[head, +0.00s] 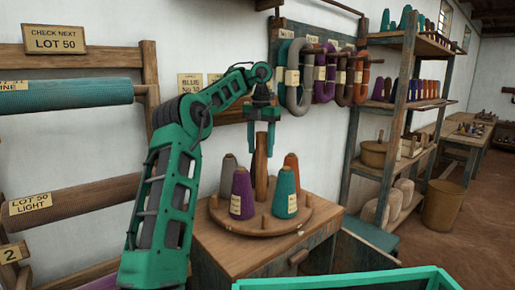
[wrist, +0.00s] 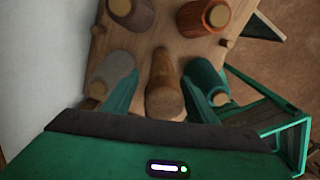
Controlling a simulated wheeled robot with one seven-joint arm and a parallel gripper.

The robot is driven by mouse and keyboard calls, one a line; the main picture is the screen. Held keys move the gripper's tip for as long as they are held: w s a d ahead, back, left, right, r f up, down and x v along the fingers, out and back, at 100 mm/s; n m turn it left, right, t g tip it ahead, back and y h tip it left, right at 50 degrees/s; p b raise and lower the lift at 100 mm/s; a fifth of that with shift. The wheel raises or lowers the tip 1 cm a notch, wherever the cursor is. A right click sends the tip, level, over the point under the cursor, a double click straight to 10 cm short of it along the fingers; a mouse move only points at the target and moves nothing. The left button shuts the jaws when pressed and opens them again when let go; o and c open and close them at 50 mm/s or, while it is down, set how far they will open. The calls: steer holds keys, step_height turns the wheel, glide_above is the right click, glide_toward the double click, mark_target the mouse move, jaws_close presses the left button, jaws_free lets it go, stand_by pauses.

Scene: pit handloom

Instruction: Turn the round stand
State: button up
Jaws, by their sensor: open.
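The round stand (head: 280,224) is a wooden disc with short pegs at its rim and a thick upright post (head: 261,172) at its middle. It carries upright yarn cones: grey (head: 228,176), purple (head: 242,194), teal (head: 286,193) and orange (head: 292,166). My gripper (head: 261,141) is above the stand, pointing down, with its teal fingers apart at the post's top. In the wrist view, the post (wrist: 165,95) shows between the two fingers, with a gap on each side. The gripper holds nothing. The far side of the disc is partly hidden by cones.
The stand sits on a wooden cabinet (head: 225,250). Yarn skeins (head: 320,75) hang on the wall behind it. A shelf (head: 400,90) with cones and a bucket (head: 443,205) stand to the right. Cloth rollers (head: 65,95) are at the left.

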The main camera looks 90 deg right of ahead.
steer(key=shift+s, duration=0.1)
steer(key=shift+r, duration=0.5)
step_height(320, 180, up, 10)
steer(key=shift+a+f, duration=0.1)
steer(key=shift+f, duration=0.05)
stand_by(0.9)
